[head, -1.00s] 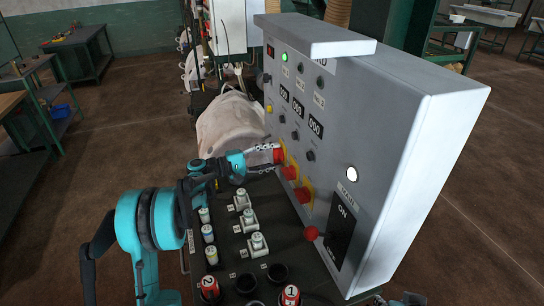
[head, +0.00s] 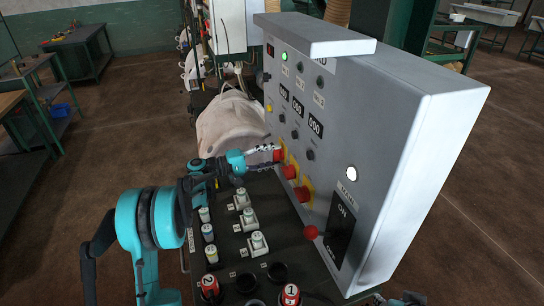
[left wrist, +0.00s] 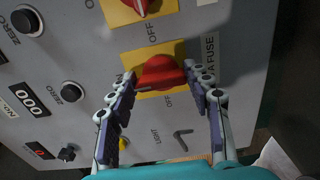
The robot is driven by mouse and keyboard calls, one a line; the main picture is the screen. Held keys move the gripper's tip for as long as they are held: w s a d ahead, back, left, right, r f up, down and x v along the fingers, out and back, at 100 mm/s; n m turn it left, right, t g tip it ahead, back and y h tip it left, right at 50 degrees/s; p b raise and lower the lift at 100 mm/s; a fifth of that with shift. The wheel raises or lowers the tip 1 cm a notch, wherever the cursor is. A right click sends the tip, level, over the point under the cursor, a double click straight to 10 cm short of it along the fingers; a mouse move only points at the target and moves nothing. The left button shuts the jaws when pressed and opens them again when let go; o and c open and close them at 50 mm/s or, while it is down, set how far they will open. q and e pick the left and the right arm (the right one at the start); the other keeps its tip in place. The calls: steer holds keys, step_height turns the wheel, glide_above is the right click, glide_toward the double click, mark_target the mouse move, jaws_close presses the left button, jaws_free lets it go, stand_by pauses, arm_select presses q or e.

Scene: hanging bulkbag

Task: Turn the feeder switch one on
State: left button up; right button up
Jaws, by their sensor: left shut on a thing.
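Three red rotary switches on yellow plates sit in a row low on the grey panel's face. The farthest red switch (head: 278,155) has my left gripper (head: 266,151) at it. The middle red switch (head: 290,171) and the nearest red switch (head: 302,193) are clear of the gripper. I cannot read which switch is number one.
The grey panel (head: 400,120) carries a lit green lamp (head: 284,57), displays and small black knobs. A red-knobbed lever (head: 311,232) sticks out near the front. Below the left arm is a console with white switches (head: 248,218). A pale bulk bag (head: 228,125) hangs behind.

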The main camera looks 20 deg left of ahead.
arm_select(q)
steer(key=o, duration=1.2)
steer(key=shift+c, duration=0.2)
steer(key=v, duration=1.2)
steer(key=s+d+m+g+y, duration=0.1)
steer(key=s+d+g+y, duration=0.35)
steer(key=s+d, duration=0.75)
steer(key=s+f+m+t+y, duration=0.1)
steer(key=s+f+m+y, duration=0.1)
steer(key=s+y, duration=0.3)
steer(key=s+f+m+y, duration=0.3)
steer(key=s+f+y, duration=0.2)
steer(key=s, duration=0.8)
steer(key=shift+d+f+m+t, duration=0.25)
steer(key=shift+f+m+t, duration=0.05)
steer(key=shift+t, duration=0.05)
